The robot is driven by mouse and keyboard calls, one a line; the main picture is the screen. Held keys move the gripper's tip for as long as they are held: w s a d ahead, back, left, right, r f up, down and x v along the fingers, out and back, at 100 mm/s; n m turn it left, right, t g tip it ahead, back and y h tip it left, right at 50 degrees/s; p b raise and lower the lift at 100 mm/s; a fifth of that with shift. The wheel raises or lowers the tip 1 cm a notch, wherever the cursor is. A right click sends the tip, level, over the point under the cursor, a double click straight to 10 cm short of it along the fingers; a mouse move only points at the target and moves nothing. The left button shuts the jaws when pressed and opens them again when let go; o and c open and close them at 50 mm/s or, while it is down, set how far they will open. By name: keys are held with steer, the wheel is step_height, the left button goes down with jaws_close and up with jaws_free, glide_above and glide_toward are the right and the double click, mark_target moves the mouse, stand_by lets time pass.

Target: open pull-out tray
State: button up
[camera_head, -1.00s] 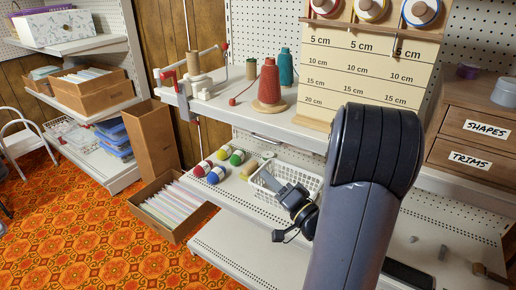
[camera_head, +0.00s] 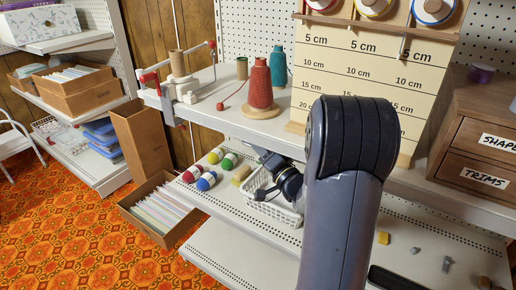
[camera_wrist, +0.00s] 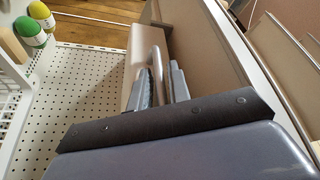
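A thin curved metal handle (camera_wrist: 157,42) shows in the wrist view, standing out from a pale front panel (camera_wrist: 183,28) that I take to be the pull-out tray's. My gripper (camera_wrist: 162,78) has one finger on each side of the handle bar, with a visible gap beside the bar, so it looks open around it. In the head view my gripper (camera_head: 262,158) is small and dark under the front edge of the upper shelf (camera_head: 225,118), above the white basket. The handle is not clear there, and my arm covers part of the shelf edge.
A white basket (camera_head: 272,207) and several colored spools (camera_head: 207,181) sit on the shelf below my gripper. A red cone of thread (camera_head: 260,88) stands on the upper shelf. A box of files (camera_head: 160,213) stands on the floor at left. The lower shelf has loose small items at right.

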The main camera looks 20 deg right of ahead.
jaws_close()
stand_by(0.6)
